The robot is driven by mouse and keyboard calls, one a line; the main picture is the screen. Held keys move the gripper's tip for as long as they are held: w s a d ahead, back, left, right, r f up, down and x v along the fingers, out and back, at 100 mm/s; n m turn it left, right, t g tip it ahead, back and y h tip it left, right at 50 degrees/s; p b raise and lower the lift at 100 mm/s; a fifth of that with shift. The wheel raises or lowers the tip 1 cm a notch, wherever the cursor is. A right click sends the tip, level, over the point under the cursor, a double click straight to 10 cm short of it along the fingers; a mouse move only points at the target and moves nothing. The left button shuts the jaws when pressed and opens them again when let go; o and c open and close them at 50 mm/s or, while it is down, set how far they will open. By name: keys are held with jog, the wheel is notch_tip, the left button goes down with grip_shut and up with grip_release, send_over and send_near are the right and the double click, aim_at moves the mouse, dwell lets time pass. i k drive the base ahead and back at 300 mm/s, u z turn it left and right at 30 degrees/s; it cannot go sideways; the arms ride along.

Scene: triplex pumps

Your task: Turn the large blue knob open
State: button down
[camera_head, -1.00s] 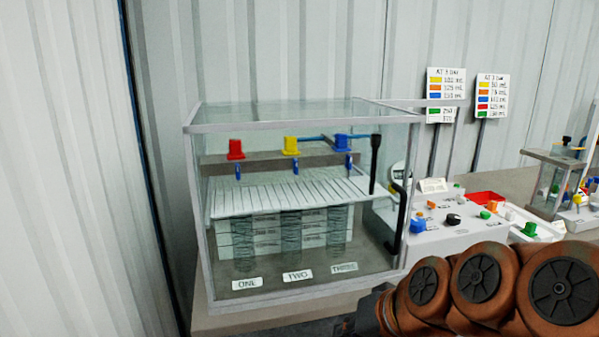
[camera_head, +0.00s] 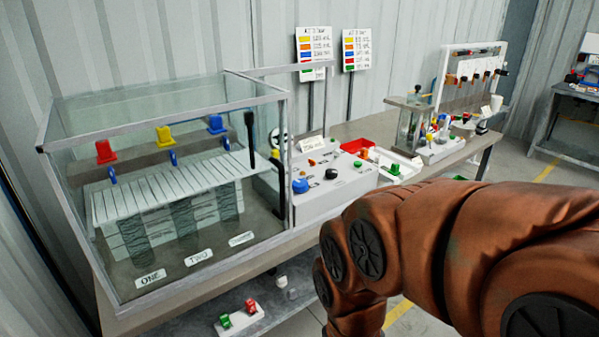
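A large blue knob (camera_head: 300,186) sits at the left front of the sloped top of a white control box (camera_head: 338,190), just right of the glass tank. A black knob (camera_head: 331,174) and small orange knobs share the same panel. My copper-coloured arm fills the lower right of the view, in front of and below the box. My gripper is not visible. A blue valve handle (camera_head: 216,124) also shows inside the tank, beside a yellow one (camera_head: 164,136) and a red one (camera_head: 105,151).
The glass tank (camera_head: 165,125) with metal frame takes up the left of the bench. A red tray (camera_head: 379,147), a green knob (camera_head: 394,169) and other apparatus stand to the right. A lower shelf holds a small block with green and red knobs (camera_head: 240,318). Floor shows at right.

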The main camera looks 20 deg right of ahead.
aim_at(301, 185)
jog(key=u, duration=0.2)
jog(key=k, duration=0.4)
jog(key=z, duration=0.9)
jog(key=i, duration=1)
jog(key=u, duration=0.55)
